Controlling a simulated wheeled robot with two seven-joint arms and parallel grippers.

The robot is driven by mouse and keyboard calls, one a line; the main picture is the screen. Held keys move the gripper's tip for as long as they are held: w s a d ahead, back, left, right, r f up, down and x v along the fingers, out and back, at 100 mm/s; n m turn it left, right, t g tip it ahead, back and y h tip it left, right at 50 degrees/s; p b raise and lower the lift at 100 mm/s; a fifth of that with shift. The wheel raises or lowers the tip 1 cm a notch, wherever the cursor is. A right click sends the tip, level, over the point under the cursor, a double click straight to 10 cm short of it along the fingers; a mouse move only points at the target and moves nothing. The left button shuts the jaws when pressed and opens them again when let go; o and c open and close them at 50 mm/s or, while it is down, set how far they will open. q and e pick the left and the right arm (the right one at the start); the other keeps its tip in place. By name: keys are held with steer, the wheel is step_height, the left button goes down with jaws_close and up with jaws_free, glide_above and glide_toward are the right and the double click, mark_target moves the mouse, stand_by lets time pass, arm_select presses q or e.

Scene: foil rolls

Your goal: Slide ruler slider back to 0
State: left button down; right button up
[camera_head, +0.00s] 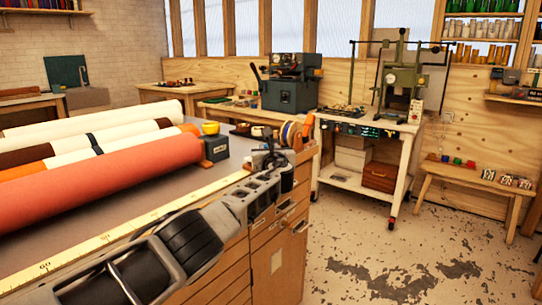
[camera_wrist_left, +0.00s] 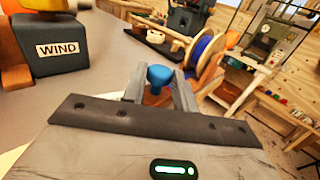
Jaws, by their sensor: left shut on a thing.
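A yellow ruler (camera_head: 120,236) with printed numbers runs along the front edge of the grey table. My left arm reaches in from the bottom left of the head view, low along this edge. My left gripper (camera_head: 270,160) is at the table's far right corner, near the right end of the ruler. In the left wrist view its two grey fingers (camera_wrist_left: 159,92) are shut on a blue knob (camera_wrist_left: 158,74), which looks like the slider's knob. The slider's body is hidden behind the gripper. My right gripper is not in view.
Long rolls, the nearest one red (camera_head: 110,180), lie on the table behind the ruler. A grey box marked WIND (camera_wrist_left: 58,50) stands near the gripper, with spools (camera_wrist_left: 205,50) beyond. A white wheeled bench (camera_head: 350,175) stands past the table; the floor between is clear.

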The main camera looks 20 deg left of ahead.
arm_select(q)
steer(key=shift+d+r, duration=0.1)
steer(key=shift+r, duration=0.1)
steer(key=c, duration=1.4)
jaws_free()
steer(key=shift+w, duration=0.1)
steer(key=o, duration=0.3)
steer(key=shift+w+f, duration=0.15)
steer(key=shift+f, duration=0.05)
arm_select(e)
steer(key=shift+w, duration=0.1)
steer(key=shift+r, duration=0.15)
arm_select(q)
steer(key=shift+s+d+r+p, duration=0.2)
steer(key=shift+s+p, duration=0.3)
steer(key=shift+p, duration=0.4)
steer(key=p+v, duration=0.4)
steer(key=v, duration=1.1)
steer(key=shift+f, duration=0.15)
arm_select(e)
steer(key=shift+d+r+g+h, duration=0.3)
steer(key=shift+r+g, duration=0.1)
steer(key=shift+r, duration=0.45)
